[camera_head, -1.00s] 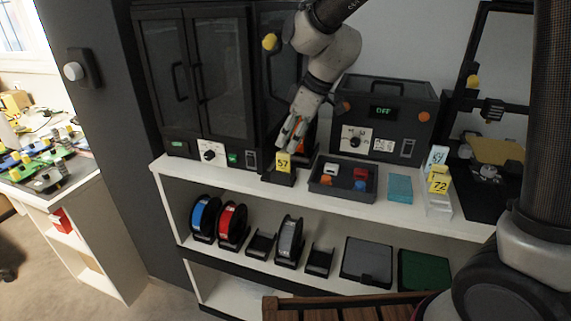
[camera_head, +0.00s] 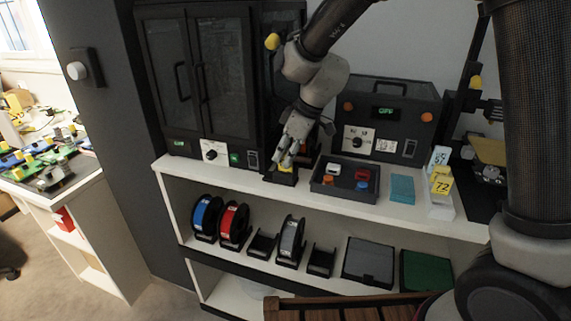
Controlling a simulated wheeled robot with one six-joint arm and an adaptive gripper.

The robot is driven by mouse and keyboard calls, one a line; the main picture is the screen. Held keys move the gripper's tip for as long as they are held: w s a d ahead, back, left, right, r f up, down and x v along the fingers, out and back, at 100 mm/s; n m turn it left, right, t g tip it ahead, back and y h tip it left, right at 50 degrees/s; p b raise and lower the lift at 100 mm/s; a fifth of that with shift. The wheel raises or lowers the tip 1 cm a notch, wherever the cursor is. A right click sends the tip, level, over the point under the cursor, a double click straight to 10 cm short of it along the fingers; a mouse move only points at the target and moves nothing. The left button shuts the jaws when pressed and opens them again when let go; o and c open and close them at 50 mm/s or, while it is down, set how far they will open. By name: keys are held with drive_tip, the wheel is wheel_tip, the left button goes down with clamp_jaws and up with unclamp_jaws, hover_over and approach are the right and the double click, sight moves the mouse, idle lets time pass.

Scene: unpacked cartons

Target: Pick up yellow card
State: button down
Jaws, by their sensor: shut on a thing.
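A yellow card (camera_head: 286,169) shows as a small patch at its black holder (camera_head: 281,178) on the shelf top. My gripper (camera_head: 285,160) points down over it and is shut on it; the fingers hide most of the card and its number. I cannot tell whether the card is clear of the holder. A second yellow card marked 72 (camera_head: 441,182) stands at the right in a clear stand (camera_head: 440,207), in front of a pale blue card (camera_head: 438,157).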

sight(286, 153)
drive_tip(key=shift+r, duration=0.1)
wheel_tip(286, 153, up, 10)
drive_tip(key=shift+f, duration=0.25)
drive_tip(key=shift+r, duration=0.2)
drive_tip(key=shift+r, duration=0.1)
